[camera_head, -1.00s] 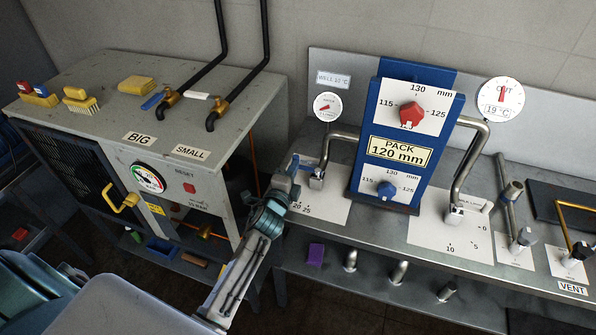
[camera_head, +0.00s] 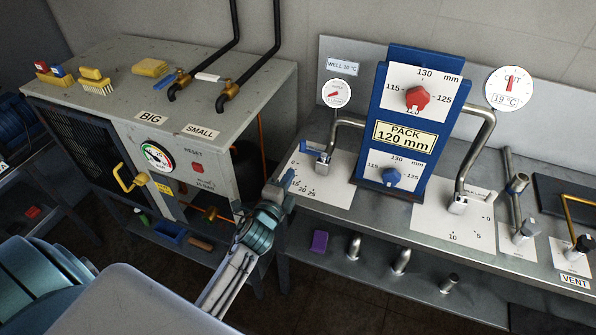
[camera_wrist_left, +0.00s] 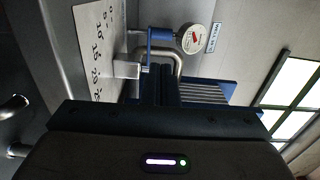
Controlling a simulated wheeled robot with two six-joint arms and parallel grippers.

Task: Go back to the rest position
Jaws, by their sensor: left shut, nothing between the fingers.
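My left gripper (camera_head: 284,182) is at the left front corner of the metal bench (camera_head: 345,232), its arm coming up from the bottom of the head view. In the left wrist view, its fingers (camera_wrist_left: 166,85) are together with nothing between them. They point toward the bent pipe valve (camera_head: 322,156) with a blue handle at the bench's left end; the valve also shows in the left wrist view (camera_wrist_left: 128,69). A gap shows between gripper and valve in the head view. My right gripper is not in view.
A grey cabinet (camera_head: 110,110) with brushes (camera_head: 97,85), a yellow sponge (camera_head: 150,67) and a gauge (camera_head: 157,156) stands left of my arm. A blue PACK panel (camera_head: 405,130) stands on the bench. Short pipes (camera_head: 400,262) and a purple block (camera_head: 319,241) are below.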

